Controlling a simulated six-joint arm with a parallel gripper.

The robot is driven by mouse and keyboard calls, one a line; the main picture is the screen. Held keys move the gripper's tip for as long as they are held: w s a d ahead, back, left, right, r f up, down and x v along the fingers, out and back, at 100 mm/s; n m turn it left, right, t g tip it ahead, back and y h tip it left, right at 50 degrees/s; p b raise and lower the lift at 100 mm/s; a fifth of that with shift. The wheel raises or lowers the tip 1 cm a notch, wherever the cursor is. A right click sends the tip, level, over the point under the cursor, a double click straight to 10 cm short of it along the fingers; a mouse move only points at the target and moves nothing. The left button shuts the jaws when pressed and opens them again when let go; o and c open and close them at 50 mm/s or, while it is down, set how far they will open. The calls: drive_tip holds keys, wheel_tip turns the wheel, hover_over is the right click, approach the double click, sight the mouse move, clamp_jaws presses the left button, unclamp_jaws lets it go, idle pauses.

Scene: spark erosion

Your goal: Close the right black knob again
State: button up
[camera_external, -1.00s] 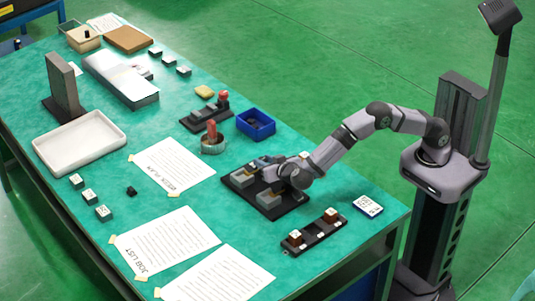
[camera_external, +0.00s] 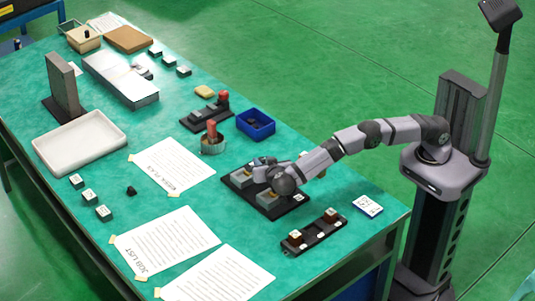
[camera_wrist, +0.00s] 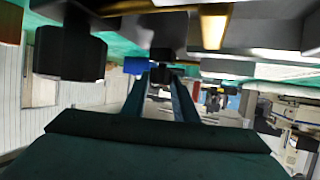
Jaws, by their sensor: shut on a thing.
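A black base plate (camera_external: 291,207) with two grey block-like units lies near the right part of the green table. My gripper (camera_external: 262,165) reaches low over it from the right, and its wrist hides part of the plate. In the wrist view my gripper (camera_wrist: 161,80) has its two fingers on either side of a small black knob (camera_wrist: 160,72), shut on it. A second black knob (camera_wrist: 70,52) shows large and free at the upper left there. I cannot tell from these views how far either knob is turned.
A blue bin (camera_external: 256,124) and a round holder with a red-topped tool (camera_external: 212,143) stand behind. A small white-topped card block (camera_external: 368,206) is at right. Printed sheets (camera_external: 170,165) lie left.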

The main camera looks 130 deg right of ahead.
drive_tip(key=o, duration=1.1)
drive_tip(key=shift+r, duration=0.1)
drive_tip(key=shift+c, duration=0.2)
drive_tip(key=shift+a, duration=0.1)
drive_tip(key=shift+b+v, duration=0.65)
drive_tip(key=shift+v, duration=2.95)
drive_tip(key=shift+r, duration=0.1)
